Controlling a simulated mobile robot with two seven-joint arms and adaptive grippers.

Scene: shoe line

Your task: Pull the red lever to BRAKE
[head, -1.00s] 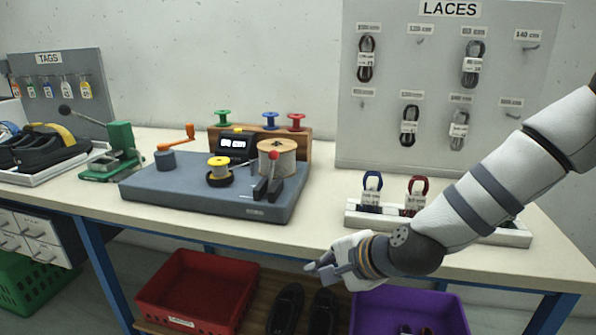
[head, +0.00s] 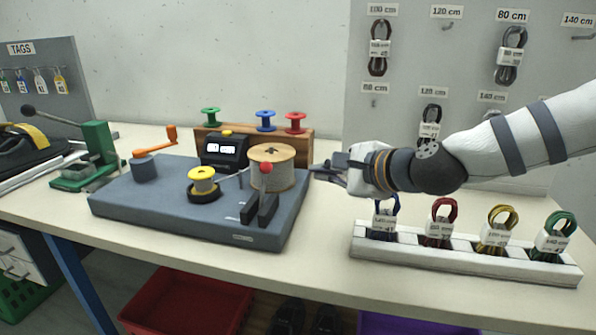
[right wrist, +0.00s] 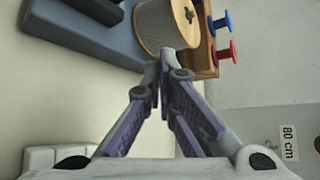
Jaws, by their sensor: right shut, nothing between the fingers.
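The red lever's ball knob (head: 266,168) shows in the head view in front of the beige spool (head: 285,170), on the grey winding machine (head: 180,205). Its dark bracket (head: 262,209) is at the machine's front right. Any BRAKE lettering is too small to read. My right gripper (head: 314,171) is shut and empty, just right of the spool and apart from the knob. In the right wrist view the closed fingertips (right wrist: 165,66) point at the spool (right wrist: 165,25); the red knob is not visible there. My left gripper is not in view.
A white rack (head: 465,262) with several lace bundles stands on the table at right, below my right arm. A wooden stand (head: 300,147) with coloured spools is behind the machine. An orange crank (head: 155,140) is at its left. The table strip before the machine is clear.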

